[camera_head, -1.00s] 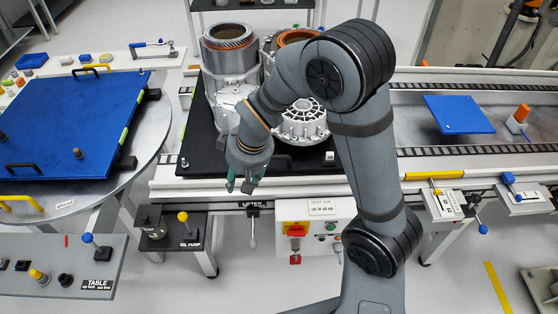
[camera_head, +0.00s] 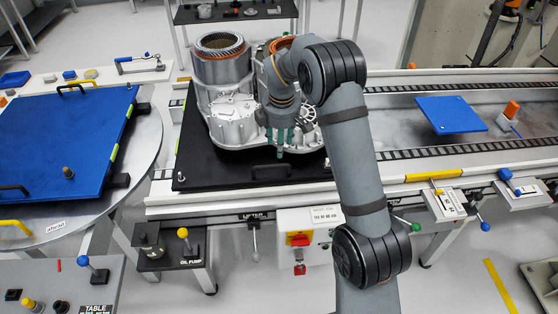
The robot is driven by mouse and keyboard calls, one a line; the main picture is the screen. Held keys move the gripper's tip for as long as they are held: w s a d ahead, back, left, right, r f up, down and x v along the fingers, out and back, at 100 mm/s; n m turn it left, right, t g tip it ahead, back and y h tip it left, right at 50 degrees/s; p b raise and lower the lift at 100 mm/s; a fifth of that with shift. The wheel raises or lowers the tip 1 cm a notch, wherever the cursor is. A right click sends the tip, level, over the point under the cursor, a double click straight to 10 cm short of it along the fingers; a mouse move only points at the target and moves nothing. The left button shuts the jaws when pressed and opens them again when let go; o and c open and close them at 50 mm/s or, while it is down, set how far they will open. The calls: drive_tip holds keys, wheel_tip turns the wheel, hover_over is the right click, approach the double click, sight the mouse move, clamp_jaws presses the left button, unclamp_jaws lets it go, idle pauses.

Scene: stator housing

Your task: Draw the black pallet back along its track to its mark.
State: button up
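The black pallet (camera_head: 205,172) lies on the track (camera_head: 405,153) at the left part of the conveyor. It bears the grey stator housing (camera_head: 233,122), which has a copper-wound ring at its top. A black bar handle (camera_head: 270,172) stands near the pallet's front edge. My gripper (camera_head: 279,147) points down in front of the housing, just above and behind the handle in the picture. Its teal fingers look apart, with nothing seen between them. My arm hides the pallet's right end. A yellow strip (camera_head: 434,175) lies along the front rail to the right; I cannot tell whether it is the mark.
A round table (camera_head: 145,160) with a blue board (camera_head: 65,145) stands at left. Levers and a control box (camera_head: 308,233) line the front. The track between pallet and blue plate looks clear.

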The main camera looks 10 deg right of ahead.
drive_tip(key=shift+n, duration=0.5)
drive_tip(key=f, duration=0.3)
drive_tip(key=w+f+p, duration=0.1)
drive_tip(key=f, duration=0.2)
drive_tip(key=w+f+p, duration=0.1)
drive_tip(key=f, duration=0.3)
drive_tip(key=shift+d+f, duration=0.1)
clamp_jaws()
idle(0.3)
